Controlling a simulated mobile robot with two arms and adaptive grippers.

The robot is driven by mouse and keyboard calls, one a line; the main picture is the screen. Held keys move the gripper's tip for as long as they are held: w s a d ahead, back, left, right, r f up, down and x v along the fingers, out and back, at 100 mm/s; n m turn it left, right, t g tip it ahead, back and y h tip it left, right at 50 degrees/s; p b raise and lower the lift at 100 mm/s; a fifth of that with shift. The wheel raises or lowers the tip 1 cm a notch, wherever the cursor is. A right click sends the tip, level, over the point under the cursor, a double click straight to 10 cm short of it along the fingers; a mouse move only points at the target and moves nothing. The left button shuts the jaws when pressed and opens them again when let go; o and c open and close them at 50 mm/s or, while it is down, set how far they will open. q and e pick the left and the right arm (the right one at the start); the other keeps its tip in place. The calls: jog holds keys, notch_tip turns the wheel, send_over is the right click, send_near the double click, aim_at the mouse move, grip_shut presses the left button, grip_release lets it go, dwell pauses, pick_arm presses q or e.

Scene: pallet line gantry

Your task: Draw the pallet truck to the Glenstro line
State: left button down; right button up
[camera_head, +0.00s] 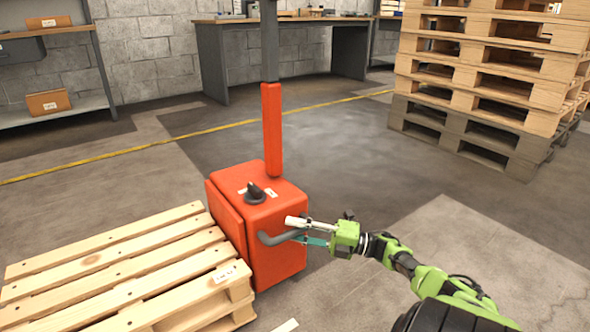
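The orange pallet truck (277,245) stands left of centre, with a tall mast and a black knob on top. A bent grey handle (278,238) sticks out from its front side. My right gripper (310,232) reaches in from the right at this handle. Its fingers are spread above and below the handle's end; whether they press on it I cannot tell. A wooden pallet (120,262) lies directly left of the truck body; its forks are hidden. A yellow line (130,150) crosses the floor behind the truck; no name is readable on it. My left gripper is out of view.
A tall stack of pallets (480,75) stands at the back right. A workbench (210,50) is against the block wall, and shelving (70,112) with small boxes is at the left. The floor right of and behind the truck is clear.

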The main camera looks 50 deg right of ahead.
jog(key=shift+s+f, duration=0.1)
jog(key=shift+s, duration=0.2)
jog(key=v, duration=1.1)
jog(key=shift+s+d, duration=0.2)
